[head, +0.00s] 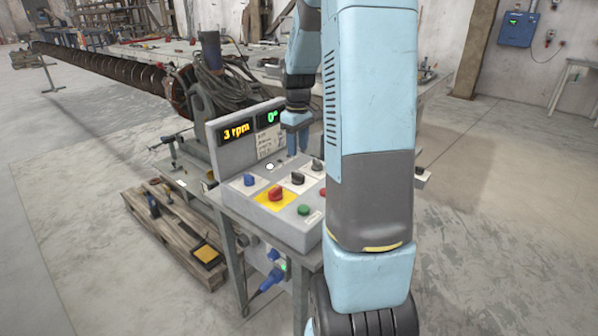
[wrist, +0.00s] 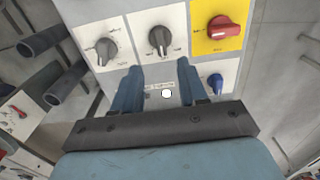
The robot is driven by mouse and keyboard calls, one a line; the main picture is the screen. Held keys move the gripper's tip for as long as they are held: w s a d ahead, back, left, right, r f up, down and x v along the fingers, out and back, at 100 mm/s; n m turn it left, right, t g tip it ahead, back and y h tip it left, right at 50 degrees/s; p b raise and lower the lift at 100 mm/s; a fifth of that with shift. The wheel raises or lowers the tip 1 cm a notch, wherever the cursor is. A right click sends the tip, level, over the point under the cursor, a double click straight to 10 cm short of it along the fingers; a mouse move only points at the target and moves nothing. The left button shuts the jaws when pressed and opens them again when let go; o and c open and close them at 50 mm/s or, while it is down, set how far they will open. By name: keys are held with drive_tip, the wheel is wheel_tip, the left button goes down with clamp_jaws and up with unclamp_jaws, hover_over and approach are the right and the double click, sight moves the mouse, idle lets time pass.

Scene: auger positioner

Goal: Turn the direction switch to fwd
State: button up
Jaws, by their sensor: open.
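The sloped control panel (head: 260,212) carries several rotary switches with labels too small to read, so I cannot tell surely which is the direction switch. A dark grey knob (head: 297,178) on a white plate also shows in the wrist view (wrist: 159,40). A lighter grey knob (wrist: 105,48) is beside it. My gripper (wrist: 157,68) is open and empty; its two blue fingers point at the panel, just short of the dark grey knob in the picture. In the head view my gripper (head: 298,142) is over the panel's back part, partly hidden by my arm.
A red knob (head: 275,194) on a yellow plate, a blue knob (head: 249,180) and a green button (head: 304,210) share the panel. Displays reading 3 rpm (head: 236,131) and 0° (head: 271,117) stand behind. A pallet (head: 173,230) lies at left; open floor is at right.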

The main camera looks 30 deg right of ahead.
sight(298, 173)
wheel_tip(298, 173, down, 10)
drive_tip(key=shift+r, duration=0.2)
idle(0.3)
clamp_jaws()
drive_tip(key=shift+r, duration=0.1)
